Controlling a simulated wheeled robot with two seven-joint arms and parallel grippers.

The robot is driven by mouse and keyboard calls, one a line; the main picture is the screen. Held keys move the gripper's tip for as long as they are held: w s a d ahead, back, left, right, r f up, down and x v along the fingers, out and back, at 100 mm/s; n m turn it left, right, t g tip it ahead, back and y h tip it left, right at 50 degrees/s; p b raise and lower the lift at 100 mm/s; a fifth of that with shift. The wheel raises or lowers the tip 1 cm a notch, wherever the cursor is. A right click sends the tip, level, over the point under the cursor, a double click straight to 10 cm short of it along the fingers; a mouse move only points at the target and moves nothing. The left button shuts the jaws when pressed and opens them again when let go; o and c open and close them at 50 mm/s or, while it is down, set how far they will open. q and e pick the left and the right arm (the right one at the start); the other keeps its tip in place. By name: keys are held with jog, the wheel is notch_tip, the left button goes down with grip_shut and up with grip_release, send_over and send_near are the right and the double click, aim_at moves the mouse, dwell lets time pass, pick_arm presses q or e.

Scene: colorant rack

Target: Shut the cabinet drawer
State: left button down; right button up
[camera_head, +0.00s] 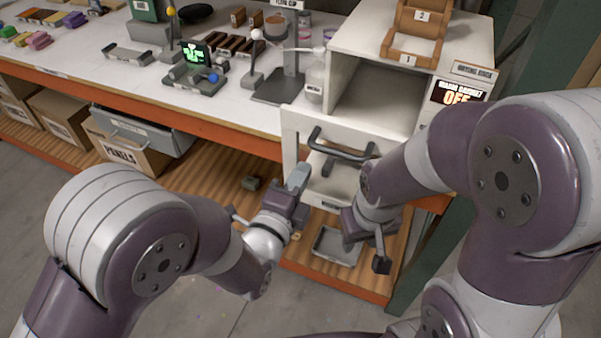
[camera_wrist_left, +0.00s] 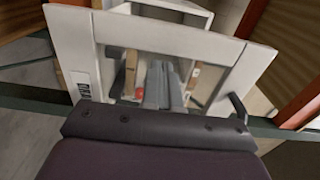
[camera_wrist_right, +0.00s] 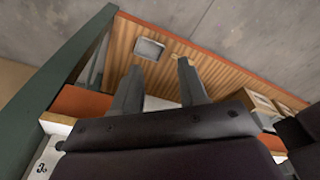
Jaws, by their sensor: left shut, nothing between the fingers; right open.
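The white cabinet (camera_head: 345,40) stands at the right end of the worktable. Its upper compartment is open at the front. A white front panel (camera_head: 290,128) stands out below that compartment, with a dark bar handle (camera_head: 340,150); how far the drawer is out is hard to tell. My left gripper (camera_head: 298,178) is shut and empty, just in front of the panel's lower left part. The left wrist view shows its closed fingers (camera_wrist_left: 160,85) before a white frame (camera_wrist_left: 75,40). My right gripper (camera_head: 366,246) is open and empty, below and right of the handle, pointing down.
A grey tray (camera_head: 337,245) lies on the wooden lower shelf below the cabinet. A green post (camera_head: 415,260) stands to the right. A bottle (camera_head: 314,80) and a stand (camera_head: 280,88) are close to the cabinet's left side. Cardboard boxes (camera_head: 115,150) are under the table.

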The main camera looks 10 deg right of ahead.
dwell(0.3)
pick_arm(q)
jog(key=b+x, duration=0.4)
jog(key=x, duration=1.1)
jog(key=shift+w+d+f, duration=0.1)
jog(key=shift+w+d, duration=0.05)
jog(key=shift+d, duration=0.05)
jog(key=b+x, duration=0.1)
jog(key=x, duration=0.5)
jog(key=shift+r, duration=0.35)
